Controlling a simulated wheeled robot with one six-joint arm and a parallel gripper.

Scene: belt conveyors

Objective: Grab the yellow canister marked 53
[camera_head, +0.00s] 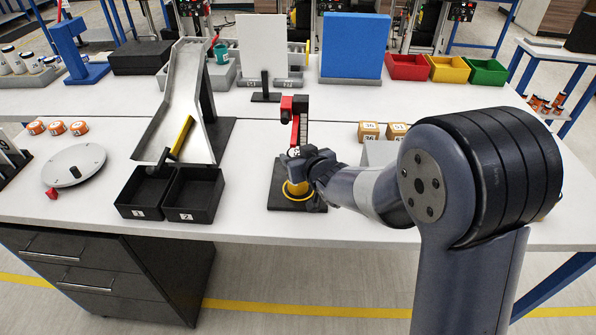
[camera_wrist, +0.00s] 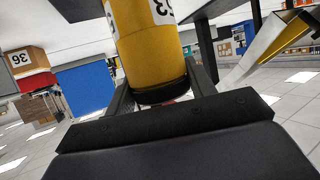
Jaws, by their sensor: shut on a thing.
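The yellow canister (camera_wrist: 150,45) fills the top middle of the wrist view, with a white label and dark digits cut off by the frame edge; a 3 shows and the digit before it is partial. Its dark end band (camera_wrist: 162,93) sits between the jaws. My gripper (camera_wrist: 158,84) is shut on the canister, a finger on each side. In the head view my gripper (camera_head: 308,165) is over a black base plate (camera_head: 283,203) near the table's front edge. A yellow part of the canister (camera_head: 296,189) shows below it; the rest is largely hidden by the gripper.
A red and black post (camera_head: 299,120) stands just behind my gripper. Two black bins (camera_head: 143,192) and a metal chute (camera_head: 183,105) are to the left. Small tan boxes (camera_head: 369,131) stand at the right, close to my arm. A round grey disc (camera_head: 75,165) lies far left.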

